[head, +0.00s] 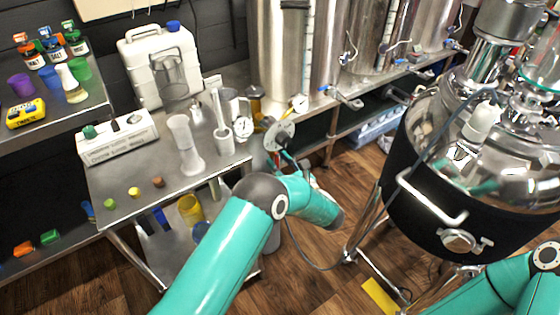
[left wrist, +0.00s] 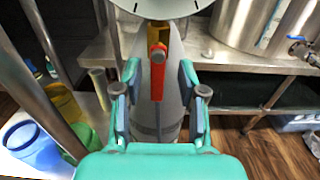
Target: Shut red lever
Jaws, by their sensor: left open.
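In the left wrist view, a red lever (left wrist: 157,72) hangs upright below a round white gauge (left wrist: 165,6), with a brass-coloured fitting at its top. A grey cylinder body stands behind it. My left gripper (left wrist: 160,92) is open, with one teal finger on each side of the lever; I cannot tell whether they touch it. In the head view my left gripper (head: 284,152) is small and partly hidden by my own wrist, close to a grey disc (head: 279,135) beside the steel table. The lever cannot be made out there. My right gripper is out of the head view.
A steel table (head: 120,195) with a white jug (head: 150,75) and glassware stands to the left. Steel tanks (head: 285,60) stand on a shelf behind. A large black-banded kettle (head: 470,220) is at right. Wooden floor (head: 310,275) lies open between.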

